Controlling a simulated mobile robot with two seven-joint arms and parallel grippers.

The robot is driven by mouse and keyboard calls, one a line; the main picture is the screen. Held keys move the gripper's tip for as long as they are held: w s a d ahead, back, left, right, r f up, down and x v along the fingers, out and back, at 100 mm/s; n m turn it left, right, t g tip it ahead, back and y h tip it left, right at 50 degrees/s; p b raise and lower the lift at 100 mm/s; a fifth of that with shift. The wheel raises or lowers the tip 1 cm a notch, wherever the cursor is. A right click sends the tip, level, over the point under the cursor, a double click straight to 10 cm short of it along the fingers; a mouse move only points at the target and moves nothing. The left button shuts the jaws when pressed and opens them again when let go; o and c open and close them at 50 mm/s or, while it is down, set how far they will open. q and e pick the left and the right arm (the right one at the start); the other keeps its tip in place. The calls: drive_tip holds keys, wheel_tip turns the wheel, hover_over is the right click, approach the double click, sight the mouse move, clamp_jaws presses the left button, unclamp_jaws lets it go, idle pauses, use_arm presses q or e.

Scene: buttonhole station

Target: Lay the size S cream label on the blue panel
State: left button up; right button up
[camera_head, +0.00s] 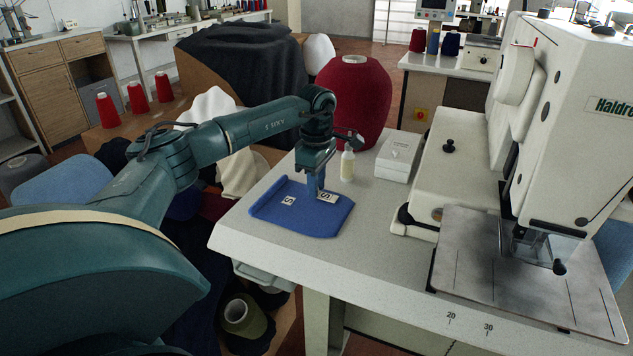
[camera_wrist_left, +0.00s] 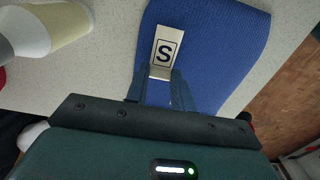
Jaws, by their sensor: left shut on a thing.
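The blue panel (camera_head: 270,212) lies on the pale table, its far-left edge curled. My left gripper (camera_head: 315,197) reaches down over its right part and is shut on a cream label (camera_head: 328,197) marked S. In the left wrist view the fingers (camera_wrist_left: 160,75) pinch the label (camera_wrist_left: 166,46) by its near end, with the blue panel (camera_wrist_left: 225,45) beneath it. I cannot tell if the held label touches the panel. My right gripper is not in view.
A small bottle (camera_head: 347,164), a white box (camera_head: 398,157) and a large red thread cone (camera_head: 353,103) stand behind the panel. The buttonhole machine (camera_head: 560,125) fills the table's right side. Bare table (camera_head: 345,260) lies in front of the panel.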

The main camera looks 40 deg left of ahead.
use_arm(q)
drive_tip(key=shift+p, duration=0.3)
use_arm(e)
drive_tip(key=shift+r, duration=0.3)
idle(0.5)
use_arm(q)
drive_tip(key=o, duration=1)
drive_tip(key=shift+r, duration=0.15)
wheel_tip(320, 180, up, 13)
drive_tip(key=shift+f+p, duration=0.1)
drive_tip(key=shift+p, duration=0.7)
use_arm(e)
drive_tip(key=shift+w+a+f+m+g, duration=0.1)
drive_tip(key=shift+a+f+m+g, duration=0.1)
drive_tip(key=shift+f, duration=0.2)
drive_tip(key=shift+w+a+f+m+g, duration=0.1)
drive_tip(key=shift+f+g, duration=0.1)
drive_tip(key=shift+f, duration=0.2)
